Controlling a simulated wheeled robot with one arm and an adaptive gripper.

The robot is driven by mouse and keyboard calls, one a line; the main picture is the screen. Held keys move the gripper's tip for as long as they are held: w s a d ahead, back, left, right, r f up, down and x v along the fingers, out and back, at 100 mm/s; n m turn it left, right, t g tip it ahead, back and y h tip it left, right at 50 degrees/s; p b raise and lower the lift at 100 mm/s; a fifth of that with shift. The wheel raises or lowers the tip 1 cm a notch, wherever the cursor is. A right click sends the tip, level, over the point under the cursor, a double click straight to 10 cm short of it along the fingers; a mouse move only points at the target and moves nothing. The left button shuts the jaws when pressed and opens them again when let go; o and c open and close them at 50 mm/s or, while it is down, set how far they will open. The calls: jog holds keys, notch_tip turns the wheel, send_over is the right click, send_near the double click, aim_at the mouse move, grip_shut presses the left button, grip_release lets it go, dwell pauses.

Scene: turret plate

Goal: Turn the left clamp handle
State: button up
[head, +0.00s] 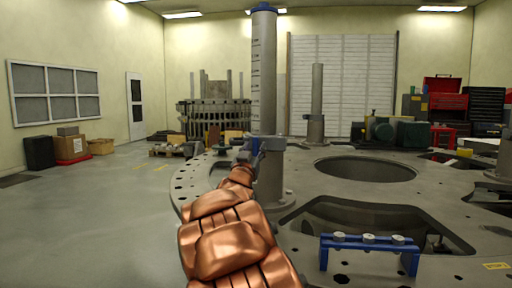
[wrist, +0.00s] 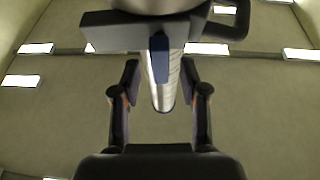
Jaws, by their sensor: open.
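The near post (head: 263,80), a tall grey tube with scale marks and a blue cap, stands left of centre in the head view. A clamp (head: 273,143) sits around it at mid-height, partly hidden by my arm. In the wrist view, which looks up, the clamp's dark block (wrist: 110,35) crosses the top, with a short blue handle (wrist: 159,58) below it in front of the pale post (wrist: 172,85). My gripper (wrist: 160,75) is open, its two fingers left and right of the handle with gaps on both sides. Contact is not visible. In the head view my gripper (head: 248,150) is at the clamp.
The post stands on a large round grey plate (head: 200,180) with big openings. A second, shorter post (head: 317,95) stands farther back. A blue bracket (head: 370,243) stands at the front right of the plate. Open floor (head: 100,220) lies to the left.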

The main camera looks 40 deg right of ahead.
jog(key=shift+x, duration=1.25)
grip_shut()
